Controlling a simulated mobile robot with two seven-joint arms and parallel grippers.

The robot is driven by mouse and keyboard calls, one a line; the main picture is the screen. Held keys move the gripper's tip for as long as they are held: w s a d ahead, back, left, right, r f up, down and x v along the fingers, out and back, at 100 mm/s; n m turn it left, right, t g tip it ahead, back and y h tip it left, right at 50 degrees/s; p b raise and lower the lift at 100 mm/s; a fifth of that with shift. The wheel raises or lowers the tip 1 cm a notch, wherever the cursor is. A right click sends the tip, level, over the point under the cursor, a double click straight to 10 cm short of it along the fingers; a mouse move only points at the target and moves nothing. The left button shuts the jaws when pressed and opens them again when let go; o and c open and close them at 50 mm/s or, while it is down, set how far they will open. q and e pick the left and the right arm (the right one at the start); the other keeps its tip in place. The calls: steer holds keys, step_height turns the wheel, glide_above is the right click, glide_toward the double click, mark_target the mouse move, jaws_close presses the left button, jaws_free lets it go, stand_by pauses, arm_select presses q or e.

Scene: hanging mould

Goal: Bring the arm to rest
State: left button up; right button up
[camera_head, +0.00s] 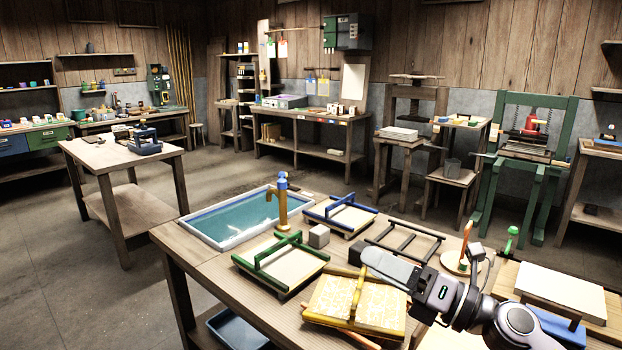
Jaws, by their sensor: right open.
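My right arm comes in from the lower right over the front workbench (210,262). Its gripper (372,262) points left, with its fingers over the back right part of a yellow mould (370,305). The gripper is open and nothing shows between its fingers. I cannot tell how high it is above the mould. The yellow mould has a pale patterned face and a bar handle, and lies at the bench's front. My left gripper is not in view.
On the bench stand a water basin (225,244) with a brass tap (283,205), a green-handled frame (270,280), a blue-handled frame (320,218), a grey block (319,236) and a dark rack (380,240). A white slab (560,290) lies right. Open floor is left.

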steer(key=s+d+f+m+t+h, duration=0.3)
steer(key=d+f+m+h, duration=0.4)
steer(key=m, duration=0.7)
steer(key=s+d+f+m+t+h, duration=0.25)
steer(key=d+f+m+h, duration=0.2)
steer(key=m+h, duration=0.7)
steer(key=s+f+m+g+y, duration=0.1)
steer(key=s+f+m+g, duration=0.5)
steer(key=s, duration=0.6)
steer(key=s+f+m+g+y, duration=0.1)
steer(key=s+f+m+g, duration=0.55)
steer(key=s, duration=0.55)
steer(key=w+a+f+n+t+y, duration=0.2)
steer(key=w+f+t, duration=0.3)
steer(key=f, duration=0.6)
steer(key=shift+w+a+f+t, duration=0.2)
steer(key=shift+a+t, duration=0.1)
steer(key=shift+t, duration=0.4)
